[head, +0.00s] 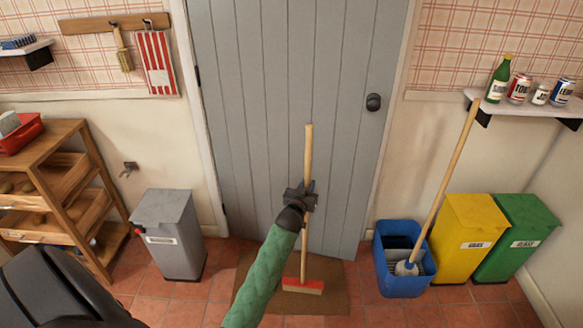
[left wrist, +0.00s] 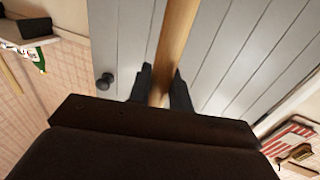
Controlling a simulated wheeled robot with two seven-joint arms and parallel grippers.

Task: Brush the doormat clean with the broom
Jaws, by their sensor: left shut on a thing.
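The broom (head: 308,152) stands nearly upright in front of the grey door, with a long wooden handle and a red head (head: 303,285) with pale bristles. Its head is over the brown doormat (head: 335,298); whether the bristles touch the mat I cannot tell. My left gripper (head: 301,196) is shut on the broom's handle, about midway along it. In the left wrist view, the fingers (left wrist: 162,88) lie on both sides of the wooden handle (left wrist: 177,35). My green-sleeved arm hides part of the doormat. My right gripper is not in view.
A grey bin (head: 168,235) and a wooden shelf rack (head: 60,190) stand on the left. A blue bucket (head: 404,285) with a mop, a yellow bin (head: 466,240) and a green bin (head: 520,235) stand on the right. Tiled floor is free around the mat.

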